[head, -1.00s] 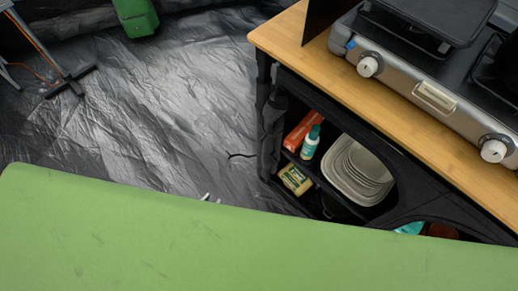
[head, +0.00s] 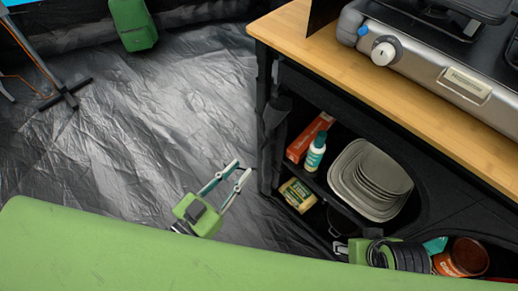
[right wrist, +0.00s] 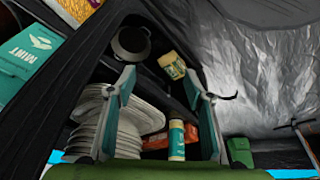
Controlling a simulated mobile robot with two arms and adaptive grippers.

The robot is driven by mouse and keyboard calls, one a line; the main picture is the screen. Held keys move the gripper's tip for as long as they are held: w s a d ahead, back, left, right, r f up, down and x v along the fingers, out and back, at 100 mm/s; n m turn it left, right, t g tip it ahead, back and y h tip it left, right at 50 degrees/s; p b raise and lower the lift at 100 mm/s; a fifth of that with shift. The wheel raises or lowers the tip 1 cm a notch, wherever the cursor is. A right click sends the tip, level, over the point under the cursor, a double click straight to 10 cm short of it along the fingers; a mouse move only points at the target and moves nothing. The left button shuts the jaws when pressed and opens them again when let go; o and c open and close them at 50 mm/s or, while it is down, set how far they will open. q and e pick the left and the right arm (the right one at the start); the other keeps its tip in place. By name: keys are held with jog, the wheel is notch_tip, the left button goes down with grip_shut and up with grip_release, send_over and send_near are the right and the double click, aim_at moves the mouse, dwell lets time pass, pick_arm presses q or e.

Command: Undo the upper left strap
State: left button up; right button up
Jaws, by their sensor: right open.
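The dark rolled cloth flap (head: 274,122) hangs at the cabinet's left front post. I cannot tell whether the strap is fastened. My left gripper (head: 240,167) is open, its fingers pointing up toward the post's lower part, with nothing seen between them. My right gripper, its fingers apart in the right wrist view (right wrist: 159,72), faces the shelves; in the head view its green body (head: 365,250) is partly hidden by my green body.
The cabinet holds stacked plates (head: 370,180), a white-and-teal bottle (head: 314,154), an orange box (head: 308,138) and a yellow pack (head: 298,195). A stove (head: 440,75) stands on the wooden top (head: 400,90). The dark floor (head: 150,140) at left is mostly clear.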

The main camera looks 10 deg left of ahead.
aim_at(268, 137)
pick_arm(q)
jog(key=b+x, duration=0.1)
jog(key=x, duration=0.8)
pick_arm(e)
jog(key=shift+s+r, duration=0.25)
jog(key=shift+r, duration=0.25)
pick_arm(q)
jog(key=shift+w, duration=0.1)
grip_shut()
